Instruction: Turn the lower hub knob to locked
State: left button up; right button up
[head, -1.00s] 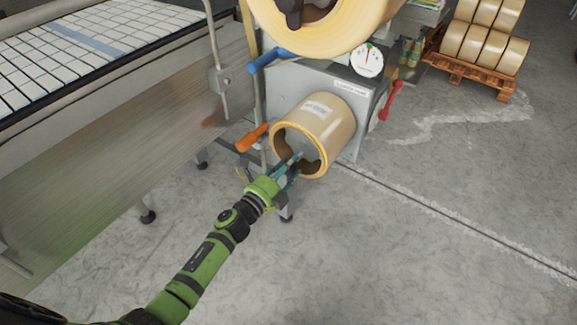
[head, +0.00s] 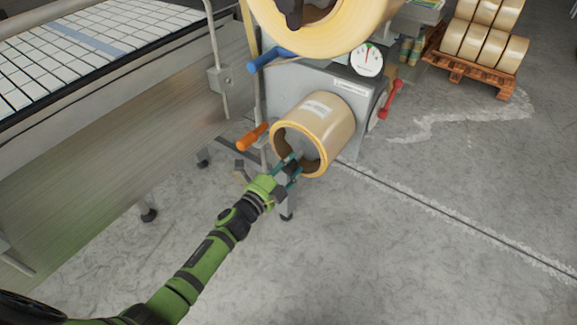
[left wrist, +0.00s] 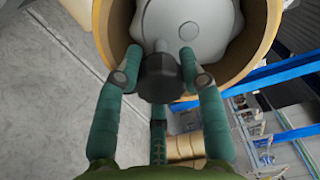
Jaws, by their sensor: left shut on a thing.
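The lower hub knob (left wrist: 160,77) is dark and round, at the centre of the left wrist view, in front of a grey hub (left wrist: 190,25). The hub sits inside the lower tape roll (head: 322,130), which also rims the left wrist view (left wrist: 112,28). My left gripper (head: 295,168) reaches into the open face of this roll. In the left wrist view its teal fingers (left wrist: 158,68) are on either side of the knob and shut on it. The knob is hidden or too small to make out in the head view. My right gripper is not in view.
An upper tape roll (head: 325,25) hangs just above. An orange handle (head: 253,137), a blue handle (head: 270,58) and a red lever (head: 391,98) stick out nearby. The conveyor (head: 110,125) stands at the left. The floor (head: 430,240) at front right is clear.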

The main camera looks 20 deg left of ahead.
pick_arm(q)
jog(key=shift+w+a+r, duration=0.2)
jog(key=shift+a+r, duration=0.1)
jog(key=o, duration=1.2)
jog(key=shift+c, duration=0.2)
jog(key=shift+f, duration=0.2)
jog(key=shift+s, duration=0.1)
jog(key=shift+s+f, duration=0.1)
jog(key=shift+s, duration=0.2)
jog(key=v, duration=1.1)
jog(key=shift+a, duration=0.15)
jog(key=shift+s, duration=0.1)
